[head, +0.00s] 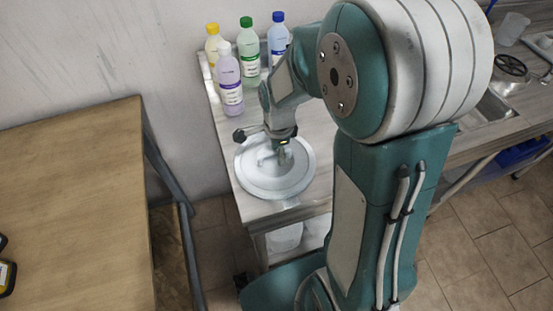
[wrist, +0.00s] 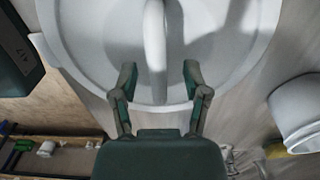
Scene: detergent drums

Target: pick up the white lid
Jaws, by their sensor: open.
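The white lid (head: 275,188) lies on the near end of the grey wooden counter. It is round with a raised rim, and it also fills the upper part of the wrist view (wrist: 88,45). A white bar handle (wrist: 155,40) runs across its middle. My gripper (head: 279,160) is over the lid in the head view, pointing down. In the wrist view my gripper (wrist: 158,75) is open, with one finger on each side of the handle's near end. I cannot tell whether the fingers touch the handle or the lid.
Several bottles stand behind the lid: a purple one (head: 230,88), a green-capped one (head: 248,50), a yellow-capped one (head: 213,45) and a blue-capped one (head: 278,38). A wooden table (head: 75,205) is at the left. A white container (wrist: 298,112) shows at right in the wrist view.

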